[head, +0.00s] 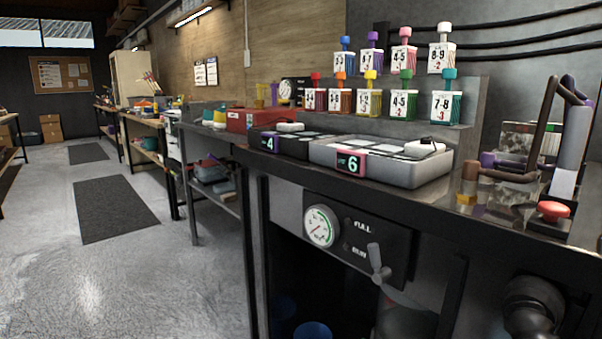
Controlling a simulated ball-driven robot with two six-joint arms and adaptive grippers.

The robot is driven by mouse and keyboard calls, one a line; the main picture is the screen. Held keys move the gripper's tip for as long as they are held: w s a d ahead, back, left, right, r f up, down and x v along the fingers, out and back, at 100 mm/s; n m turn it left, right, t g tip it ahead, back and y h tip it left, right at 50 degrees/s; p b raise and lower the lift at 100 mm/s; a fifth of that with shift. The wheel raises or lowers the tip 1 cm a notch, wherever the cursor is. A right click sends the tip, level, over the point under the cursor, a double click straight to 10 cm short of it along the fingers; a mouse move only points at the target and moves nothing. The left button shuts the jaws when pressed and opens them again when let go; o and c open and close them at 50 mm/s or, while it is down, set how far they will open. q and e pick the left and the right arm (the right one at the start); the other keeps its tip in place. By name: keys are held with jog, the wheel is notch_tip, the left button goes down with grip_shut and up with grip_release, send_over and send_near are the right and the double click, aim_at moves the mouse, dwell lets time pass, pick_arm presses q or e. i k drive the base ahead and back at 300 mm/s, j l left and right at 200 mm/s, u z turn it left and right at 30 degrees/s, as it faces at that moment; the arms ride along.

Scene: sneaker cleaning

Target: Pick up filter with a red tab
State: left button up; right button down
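Several small labelled containers with coloured tops stand in two rows on a stepped grey rack (468,125) at the back of the workbench. One at the left end of the lower row has a red top (315,76) above a white label (315,98); I cannot tell for sure that it is a filter. Its neighbours have orange (340,75), yellow (371,75), green (406,75) and teal (449,73) tops. Neither of my grippers is visible in the head view.
A grey tray (400,175) marked 6 and a darker tray marked 4 (269,142) sit on the bench in front of the rack. A device with a red knob (553,210) stands at the right. A gauge panel (322,227) is below. Open floor (150,270) lies left.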

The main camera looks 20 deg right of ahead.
aim_at(517, 138)
jog(key=z, duration=1.7)
jog(key=j+z, duration=0.15)
jog(key=z, duration=0.2)
jog(key=j+z, duration=0.1)
jog(key=z, duration=0.2)
